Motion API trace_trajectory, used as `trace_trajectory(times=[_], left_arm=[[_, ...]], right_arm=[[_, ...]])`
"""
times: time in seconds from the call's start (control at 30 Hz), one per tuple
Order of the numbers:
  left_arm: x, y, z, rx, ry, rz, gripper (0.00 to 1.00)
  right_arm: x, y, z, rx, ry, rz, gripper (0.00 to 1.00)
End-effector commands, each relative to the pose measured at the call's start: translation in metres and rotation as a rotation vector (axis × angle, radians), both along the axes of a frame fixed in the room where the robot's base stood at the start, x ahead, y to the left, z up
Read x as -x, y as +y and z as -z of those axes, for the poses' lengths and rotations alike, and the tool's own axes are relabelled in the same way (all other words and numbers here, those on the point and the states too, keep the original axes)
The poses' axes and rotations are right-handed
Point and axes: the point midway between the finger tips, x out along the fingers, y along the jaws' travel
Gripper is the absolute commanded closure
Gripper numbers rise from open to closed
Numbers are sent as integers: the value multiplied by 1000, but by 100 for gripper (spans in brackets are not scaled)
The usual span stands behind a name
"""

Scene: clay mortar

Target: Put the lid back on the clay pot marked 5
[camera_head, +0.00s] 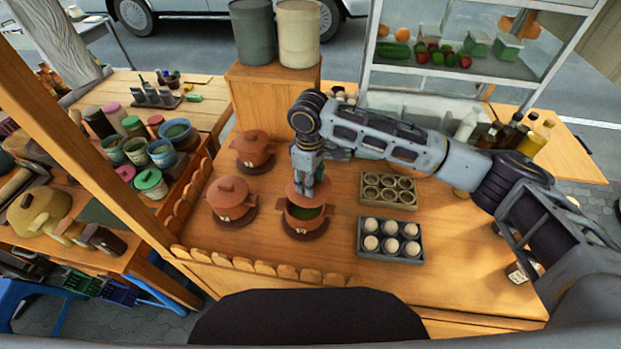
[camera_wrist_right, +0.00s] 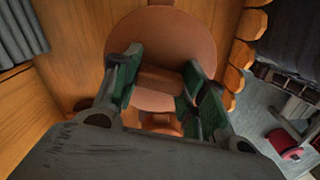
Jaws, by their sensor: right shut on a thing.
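My right gripper (camera_head: 308,186) is shut on the handle of a reddish-brown clay lid (camera_head: 293,190). The lid also shows in the right wrist view (camera_wrist_right: 138,32), with the green finger pads on both sides of its handle. In the head view the lid is over the back part of an open clay pot (camera_head: 291,222). Green contents show in front of the lid, so the pot is not fully covered. The mark on this pot is too small to read, and so is the one on the lidded pot (camera_head: 231,212) to its left. My left gripper is not in view.
Another lidded pot (camera_head: 254,156) stands behind. To the right are a wooden tray of cups (camera_head: 388,191) and a dark crate (camera_head: 390,257) of pale round items. A scalloped wooden edge (camera_head: 240,264) runs along the counter's front.

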Motion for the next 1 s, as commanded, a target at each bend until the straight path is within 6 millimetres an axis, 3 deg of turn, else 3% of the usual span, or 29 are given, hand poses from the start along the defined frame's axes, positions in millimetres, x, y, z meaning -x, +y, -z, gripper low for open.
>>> trace_trajectory(times=[1.0], left_arm=[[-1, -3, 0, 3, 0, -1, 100]], right_arm=[[-1, 6, 0, 0, -1, -292, 84]])
